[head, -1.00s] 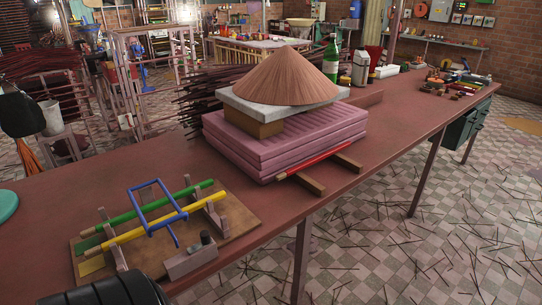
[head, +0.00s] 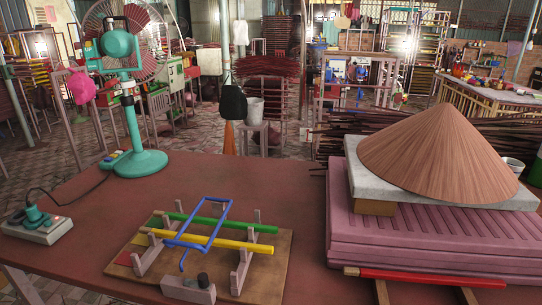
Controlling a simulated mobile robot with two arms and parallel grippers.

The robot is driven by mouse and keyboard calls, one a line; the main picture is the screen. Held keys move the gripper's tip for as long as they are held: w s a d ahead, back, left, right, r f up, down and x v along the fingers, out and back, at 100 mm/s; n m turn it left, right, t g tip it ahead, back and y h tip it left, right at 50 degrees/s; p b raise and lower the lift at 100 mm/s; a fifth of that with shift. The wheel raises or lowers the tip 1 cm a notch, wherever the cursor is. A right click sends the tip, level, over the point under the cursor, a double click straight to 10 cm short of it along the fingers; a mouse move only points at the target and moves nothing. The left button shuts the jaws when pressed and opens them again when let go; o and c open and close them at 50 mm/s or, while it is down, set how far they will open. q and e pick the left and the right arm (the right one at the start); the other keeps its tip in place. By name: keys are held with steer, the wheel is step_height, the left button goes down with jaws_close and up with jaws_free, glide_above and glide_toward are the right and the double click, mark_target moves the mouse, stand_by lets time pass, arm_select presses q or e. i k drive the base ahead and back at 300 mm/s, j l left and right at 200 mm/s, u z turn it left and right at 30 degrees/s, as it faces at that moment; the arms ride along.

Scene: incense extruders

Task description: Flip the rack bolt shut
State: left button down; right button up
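A low rack stands on a brown wooden board (head: 214,266) on the table, left of centre in the head view. A green rod (head: 245,226) and a yellow rod (head: 225,243) lie across its upright notched supports. A bent blue metal frame (head: 184,244) lies tilted over both rods, with a hooked end on the near side. A grey block (head: 185,291) with a dark knob (head: 203,280) sits at the board's front edge. I cannot tell which part is the rack bolt or how it is set. Neither of my grippers is in view.
A teal fan (head: 135,160) stands at the back left of the table, near a switch box (head: 38,231). A conical hat (head: 435,160) sits on a slab above stacked pink trays (head: 345,230) at right. The table (head: 260,195) is bare behind the board.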

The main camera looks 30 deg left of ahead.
mark_target(202, 283)
steer(key=i+l+u, duration=0.15)
steer(key=u, duration=0.3)
steer(key=i+l+u, duration=0.1)
steer(key=u, duration=0.35)
steer(key=l+u, duration=0.3)
steer(key=u, duration=0.15)
steer(key=i+l+u, duration=0.1)
steer(key=l+u, duration=0.2)
steer(key=u, duration=0.2)
steer(key=l+u, duration=0.2)
steer(key=u, duration=0.25)
steer(key=l+u, duration=0.3)
